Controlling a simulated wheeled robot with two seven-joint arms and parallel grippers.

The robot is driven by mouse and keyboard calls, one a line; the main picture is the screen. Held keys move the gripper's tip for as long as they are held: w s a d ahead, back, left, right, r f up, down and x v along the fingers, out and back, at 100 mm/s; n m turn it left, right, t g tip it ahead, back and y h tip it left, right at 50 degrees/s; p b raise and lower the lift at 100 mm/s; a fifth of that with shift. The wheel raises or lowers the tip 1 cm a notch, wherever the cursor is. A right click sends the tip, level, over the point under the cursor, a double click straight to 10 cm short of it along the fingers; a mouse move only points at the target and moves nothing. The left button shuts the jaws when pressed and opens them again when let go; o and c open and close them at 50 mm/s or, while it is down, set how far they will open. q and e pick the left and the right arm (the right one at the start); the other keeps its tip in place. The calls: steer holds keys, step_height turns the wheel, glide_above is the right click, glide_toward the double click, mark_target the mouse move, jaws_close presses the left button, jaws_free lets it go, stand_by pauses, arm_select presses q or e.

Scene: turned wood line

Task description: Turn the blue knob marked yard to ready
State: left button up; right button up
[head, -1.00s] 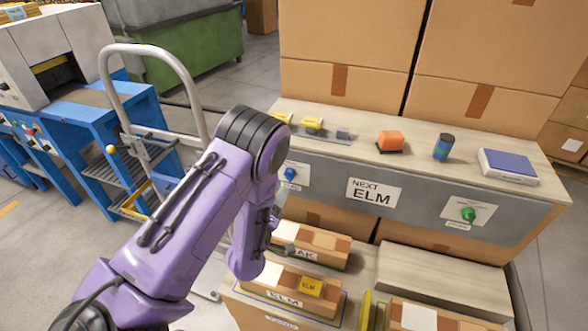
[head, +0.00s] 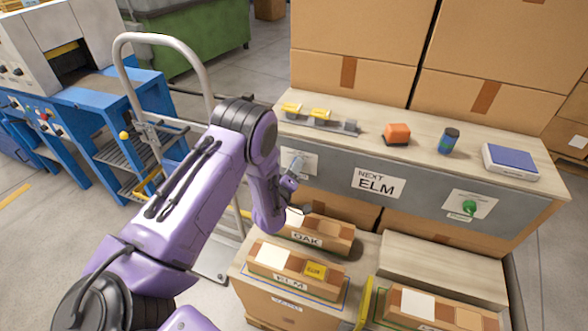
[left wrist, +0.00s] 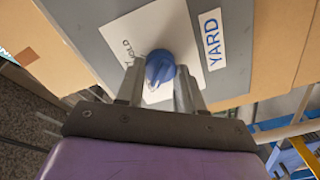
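The blue knob (left wrist: 159,69) sits on a white plate (left wrist: 125,36) on the grey panel, beside a label reading YARD (left wrist: 212,38). Part of a word, "OLD", shows on the plate. My left gripper (left wrist: 158,82) is open, with one finger on each side of the knob and small gaps visible. In the head view my left gripper (head: 296,166) is at the panel's left plate and hides the knob. Which way the knob points is hard to tell. My right gripper is not in view.
A green knob (head: 469,207) is on the panel's right, past a NEXT ELM sign (head: 378,184). OAK (head: 318,233) and ELM (head: 290,274) boxes lie below.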

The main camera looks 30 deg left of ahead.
arm_select(q)
steer(key=shift+m, duration=0.3)
steer(key=shift+d+f+m+b, duration=0.1)
steer(key=shift+m+b, duration=0.85)
steer(key=shift+m, duration=1.05)
steer(key=shift+d+m+b, duration=0.1)
steer(key=shift+m+b, duration=0.85)
steer(key=shift+m, duration=1.05)
steer(key=shift+a, duration=0.1)
steer(key=o, duration=1)
steer(key=shift+o, duration=0.2)
